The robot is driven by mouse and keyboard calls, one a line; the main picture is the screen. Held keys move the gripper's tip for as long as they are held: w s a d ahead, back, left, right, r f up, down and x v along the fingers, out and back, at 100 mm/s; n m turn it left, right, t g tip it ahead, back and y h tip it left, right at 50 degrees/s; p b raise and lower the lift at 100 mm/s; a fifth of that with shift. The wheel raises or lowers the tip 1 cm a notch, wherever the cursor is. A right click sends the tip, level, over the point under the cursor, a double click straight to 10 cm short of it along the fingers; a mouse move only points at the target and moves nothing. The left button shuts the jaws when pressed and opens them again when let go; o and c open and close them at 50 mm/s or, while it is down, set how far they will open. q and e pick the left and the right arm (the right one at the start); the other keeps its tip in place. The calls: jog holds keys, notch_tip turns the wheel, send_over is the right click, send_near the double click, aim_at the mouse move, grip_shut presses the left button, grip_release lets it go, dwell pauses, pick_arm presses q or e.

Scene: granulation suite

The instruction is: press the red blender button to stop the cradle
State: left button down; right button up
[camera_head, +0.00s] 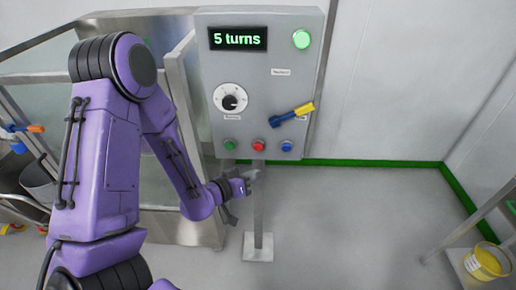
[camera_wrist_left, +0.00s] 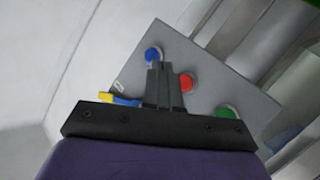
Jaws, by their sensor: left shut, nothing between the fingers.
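The red button (camera_head: 258,146) sits in the middle of the bottom row on the grey control panel (camera_head: 220,75), between a green button (camera_head: 229,145) and a blue button (camera_head: 287,145). The display (camera_head: 238,38) reads "5 turns" and a round lamp (camera_head: 301,39) glows green. My left gripper (camera_head: 253,174) is shut and empty, below the red button in the head view. In the left wrist view its fingertips (camera_wrist_left: 159,68) point toward the panel, and the red button (camera_wrist_left: 186,82) shows just right of them. Contact cannot be seen. My right gripper is not in view.
A dial (camera_head: 230,98) and a blue-yellow switch handle (camera_head: 292,114) are on the panel, which stands on a post (camera_head: 260,215). A metal-framed clear guard (camera_head: 35,105) is at left. A yellow bucket (camera_head: 487,261) stands at lower right. The floor right of the post is clear.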

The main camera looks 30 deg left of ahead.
pick_arm(q)
jog(key=w+a, duration=0.4)
jog(key=w, duration=0.2)
jog(key=shift+w, duration=0.4)
jog(key=shift+a, duration=0.1)
dwell(1.6)
jog(key=shift+w+a+p, duration=0.2)
jog(key=shift+w+p, duration=0.15)
jog(key=shift+w+a, duration=0.3)
jog(key=shift+w, duration=0.1)
dwell(0.8)
jog(key=shift+s+d, duration=0.5)
jog(key=shift+s, duration=0.3)
jog(key=shift+s+d, duration=0.45)
jog(key=shift+s, duration=0.25)
jog(key=shift+s+d, duration=0.4)
jog(key=shift+s, duration=0.3)
jog(key=shift+s+d, duration=0.45)
jog(key=shift+s, duration=0.25)
